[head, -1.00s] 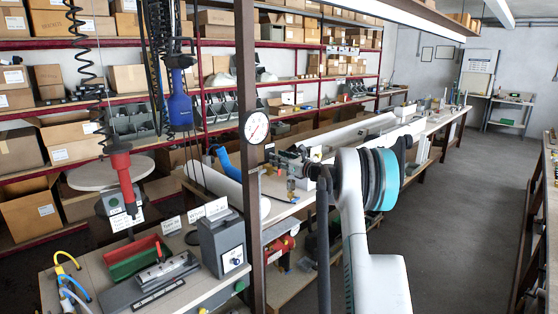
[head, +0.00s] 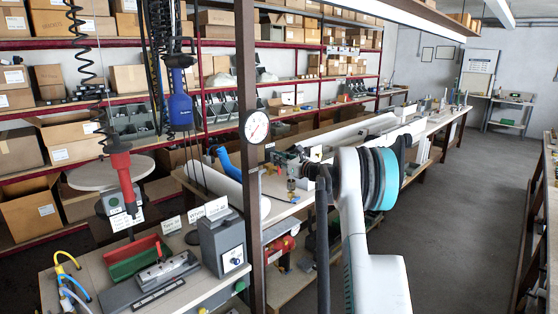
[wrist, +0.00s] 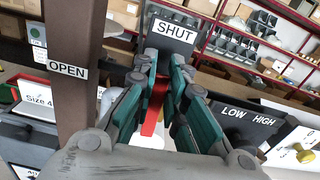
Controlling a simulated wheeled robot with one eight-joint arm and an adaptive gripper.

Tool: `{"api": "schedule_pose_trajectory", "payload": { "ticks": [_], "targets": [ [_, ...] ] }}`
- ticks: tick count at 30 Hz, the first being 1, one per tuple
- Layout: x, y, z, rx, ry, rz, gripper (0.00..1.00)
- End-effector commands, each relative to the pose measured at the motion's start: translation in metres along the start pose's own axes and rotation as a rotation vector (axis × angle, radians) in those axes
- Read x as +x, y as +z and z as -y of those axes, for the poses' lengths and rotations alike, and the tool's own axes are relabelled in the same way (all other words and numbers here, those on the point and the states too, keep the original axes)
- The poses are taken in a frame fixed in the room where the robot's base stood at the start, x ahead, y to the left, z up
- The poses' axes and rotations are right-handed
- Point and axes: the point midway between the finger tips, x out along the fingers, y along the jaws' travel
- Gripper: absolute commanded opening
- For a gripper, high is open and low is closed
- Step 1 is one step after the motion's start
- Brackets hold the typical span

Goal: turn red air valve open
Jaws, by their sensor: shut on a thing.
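The red valve handle (wrist: 153,108) shows in the wrist view as a flat red lever between the teal fingers of my gripper (wrist: 163,70). The fingers are closed on it from both sides. A SHUT label (wrist: 172,31) is just beyond the fingertips, and an OPEN label (wrist: 67,69) is to the left on a brown post (wrist: 85,30). The lever's far end and the valve body are mostly hidden by the fingers. In the head view my gripper is small beside the post, and I cannot make out the lever there.
In the head view a round gauge (head: 257,126) is on the post, and a long workbench (head: 395,130) runs behind my arm. The floor (head: 460,220) to the right is clear.

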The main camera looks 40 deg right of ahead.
Motion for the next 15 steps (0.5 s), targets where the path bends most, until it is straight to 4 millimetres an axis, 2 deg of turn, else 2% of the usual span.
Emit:
{"api": "schedule_pose_trajectory", "payload": {
  "ticks": [15],
  "targets": [
    [0.000,-0.007,-0.028,-0.428,-0.001,0.000,0.00]
  ]
}}
